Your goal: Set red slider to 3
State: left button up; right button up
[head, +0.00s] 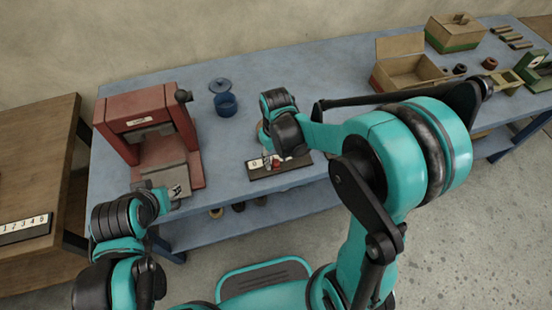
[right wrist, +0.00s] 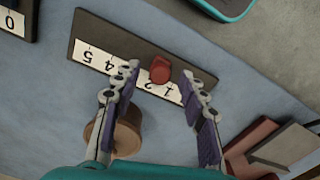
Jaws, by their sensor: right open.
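The red slider (right wrist: 160,70) is a small knob on a dark board (right wrist: 90,28) with a white number strip (right wrist: 98,60). In the right wrist view the strip appears upside down, with 5, 4, 2 and 1 readable. The knob stands near the 2; its exact setting is hard to tell. My right gripper (right wrist: 158,76) is open, with one finger on each side of the knob and visible gaps.
A red press (head: 150,122) stands left on the blue table (head: 300,75). An open cardboard box (head: 405,72) is at right. A side table (head: 40,150) carries another number strip (head: 25,228).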

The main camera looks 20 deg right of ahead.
aim_at(285, 165)
grip_shut()
jog(key=shift+d, duration=1.65)
grip_release()
jog(key=shift+r, duration=0.15)
notch_tip(285, 165, up, 12)
